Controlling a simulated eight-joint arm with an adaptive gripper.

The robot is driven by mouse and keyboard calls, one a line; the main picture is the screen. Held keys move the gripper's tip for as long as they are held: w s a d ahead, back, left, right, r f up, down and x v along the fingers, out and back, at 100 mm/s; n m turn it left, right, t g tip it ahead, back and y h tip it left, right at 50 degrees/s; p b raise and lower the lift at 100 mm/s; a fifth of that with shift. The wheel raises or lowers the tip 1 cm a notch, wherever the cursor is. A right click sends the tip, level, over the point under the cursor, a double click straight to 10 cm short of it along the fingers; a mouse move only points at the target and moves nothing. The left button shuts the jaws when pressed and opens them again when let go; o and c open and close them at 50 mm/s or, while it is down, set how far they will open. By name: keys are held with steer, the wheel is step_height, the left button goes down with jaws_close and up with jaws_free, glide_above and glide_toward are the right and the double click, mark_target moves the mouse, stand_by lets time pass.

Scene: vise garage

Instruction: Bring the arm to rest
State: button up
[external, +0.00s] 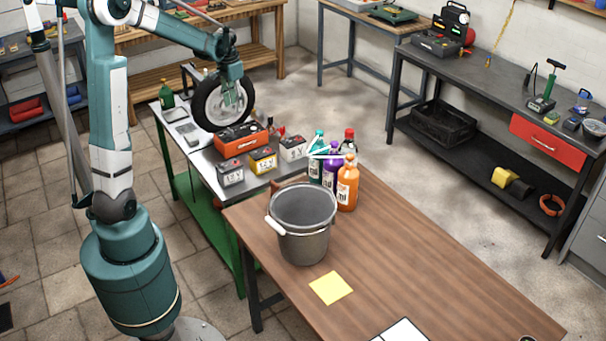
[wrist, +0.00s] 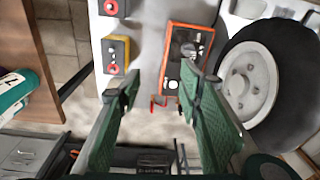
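My arm reaches from the left over the green-legged bench, and my gripper (external: 232,97) hangs in front of the wheel in the external view. In the wrist view my gripper (wrist: 160,88) has its two green fingers spread apart with nothing held between them. An orange and black battery unit (wrist: 188,55) lies below and ahead of the fingers; it also shows in the external view (external: 241,140). The wheel (wrist: 250,80) is right of the fingers in the wrist view. In the external view its tyre (external: 204,109) is partly hidden by my gripper.
Several small batteries, such as the yellow-topped one (external: 263,160), line the bench (external: 205,161). A grey bucket (external: 303,230), several bottles (external: 347,182) and a yellow note (external: 330,288) are on the wooden table (external: 430,255). Open floor (external: 330,110) lies behind the table.

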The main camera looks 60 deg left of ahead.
steer(key=s+d+r+t, duration=0.1)
steer(key=s+d+r, duration=0.15)
steer(key=d, duration=0.45)
steer(key=s+d+r+t, duration=0.1)
steer(key=s+d+r, duration=0.1)
steer(key=d+r, duration=0.35)
steer(key=s+d+r+t, duration=0.1)
steer(key=s+d, duration=0.1)
steer(key=d, duration=0.7)
steer(key=s+d+m+t, duration=0.1)
steer(key=s+d+t, duration=0.2)
steer(key=s+d, duration=1.1)
steer(key=d, duration=0.4)
steer(key=shift+s+h, duration=0.2)
steer(key=shift+h, duration=0.1)
